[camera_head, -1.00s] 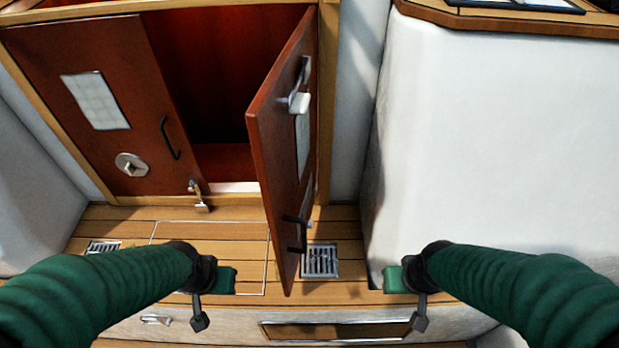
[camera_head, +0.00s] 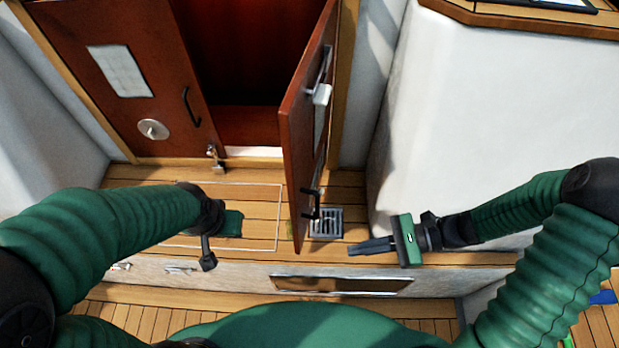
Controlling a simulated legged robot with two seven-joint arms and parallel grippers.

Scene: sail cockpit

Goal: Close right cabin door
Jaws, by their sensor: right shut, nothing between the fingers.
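The right cabin door (camera_head: 304,135) is dark red wood and stands swung open toward me. Its outer face, turned to the right, has a white knob (camera_head: 321,94) and black handles. The left cabin door (camera_head: 128,75) is closed in the frame. My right gripper (camera_head: 352,248) is shut and empty, pointing left. Its tips are to the right of the door's lower end and appear apart from it. My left gripper (camera_head: 232,224) is over the wooden floor left of the open door; its fingers are not clear enough to tell their state.
A white wall block (camera_head: 500,125) stands on the right behind my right gripper. A metal floor grate (camera_head: 327,222) lies beside the open door. A small latch (camera_head: 216,160) stands at the sill. The wooden step (camera_head: 240,205) in front of the doorway is mostly clear.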

